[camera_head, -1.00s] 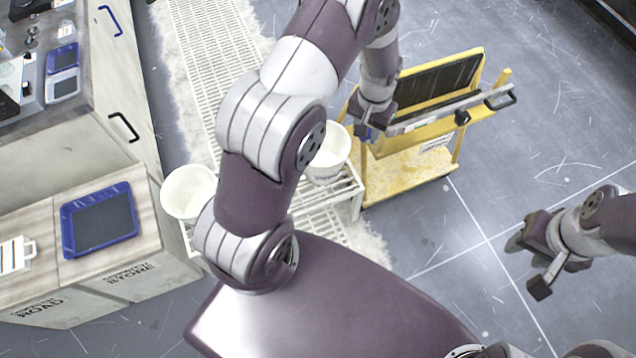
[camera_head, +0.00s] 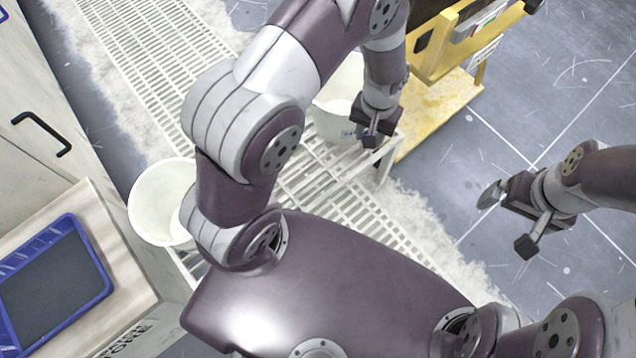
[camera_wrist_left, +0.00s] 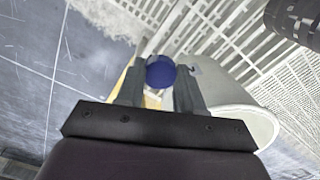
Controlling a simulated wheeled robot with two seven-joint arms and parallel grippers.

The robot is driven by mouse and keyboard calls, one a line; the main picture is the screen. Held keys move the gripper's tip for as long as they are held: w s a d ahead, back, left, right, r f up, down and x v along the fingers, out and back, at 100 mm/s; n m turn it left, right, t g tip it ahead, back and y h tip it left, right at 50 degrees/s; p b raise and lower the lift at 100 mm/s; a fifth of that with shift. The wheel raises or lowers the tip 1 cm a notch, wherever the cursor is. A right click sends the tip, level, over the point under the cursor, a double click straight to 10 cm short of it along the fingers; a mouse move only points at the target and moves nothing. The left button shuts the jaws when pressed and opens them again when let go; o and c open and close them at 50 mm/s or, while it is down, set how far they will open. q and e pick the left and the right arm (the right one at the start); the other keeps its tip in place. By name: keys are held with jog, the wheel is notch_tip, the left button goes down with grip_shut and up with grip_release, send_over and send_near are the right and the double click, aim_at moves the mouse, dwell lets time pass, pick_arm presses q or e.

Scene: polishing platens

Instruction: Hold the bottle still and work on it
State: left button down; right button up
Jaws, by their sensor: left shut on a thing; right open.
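My left gripper (camera_head: 372,138) is above the slatted white rack, in front of a white bucket in the head view. In the left wrist view its two fingers (camera_wrist_left: 160,88) are shut on a round blue thing (camera_wrist_left: 160,72), which looks like the cap end of the bottle. The rest of the bottle is hidden, and I cannot make it out in the head view. My right gripper (camera_head: 508,219) is open and empty over the grey floor at the right, apart from the left gripper.
White buckets stand at the rack (camera_head: 335,178), one on the left (camera_head: 150,205) and one behind my left gripper (camera_head: 335,112). A yellow cart (camera_head: 440,110) stands at the top right. A blue tray (camera_head: 97,290) lies on the cabinet at left. Floor at right is clear.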

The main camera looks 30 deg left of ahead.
pick_arm(q)
notch_tip(320, 180, down, 3)
jog(key=b, duration=0.7)
send_over(319, 169)
notch_tip(319, 169, down, 7)
jog(key=shift+d+r, duration=0.1)
notch_tip(319, 169, down, 4)
jog(key=shift+f+b, duration=0.15)
jog(key=shift+b, duration=1.1)
pick_arm(e)
notch_tip(319, 169, down, 11)
jog(key=shift+f, duration=0.15)
pick_arm(q)
jog(key=c, duration=0.7)
grip_release()
pick_arm(e)
jog(key=shift+w, duration=0.1)
